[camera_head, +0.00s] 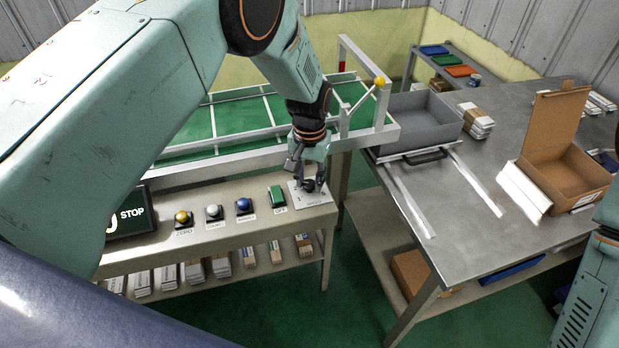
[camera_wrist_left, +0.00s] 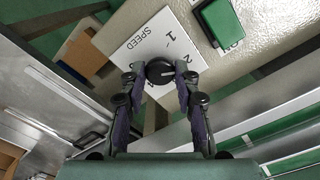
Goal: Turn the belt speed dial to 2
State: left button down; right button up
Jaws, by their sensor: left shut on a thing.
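The black belt speed dial (camera_wrist_left: 160,71) sits on a white plate (camera_wrist_left: 148,40) marked SPEED, with numbers around it, in the left wrist view. A short pale line on the dial points to the right in that view, toward the side where the 2 is printed. I cannot tell if it lines up exactly. My left gripper (camera_head: 310,185) is shut on the dial, one finger on each side. In the head view the fingers largely cover the dial, and the plate (camera_head: 318,196) shows around them at the right end of the panel. My right gripper is out of view.
The green conveyor (camera_head: 225,120) runs behind. A metal table (camera_head: 455,215) stands right, with an open cardboard box (camera_head: 568,165).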

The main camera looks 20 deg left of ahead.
aim_at(309, 184)
pick_arm(q)
jog(key=shift+w+r, duration=0.15)
jog(key=c, duration=1.4)
grip_release()
jog(key=o, duration=0.4)
notch_tip(309, 184, up, 12)
jog(key=shift+f, duration=0.1)
jog(key=shift+s, duration=0.25)
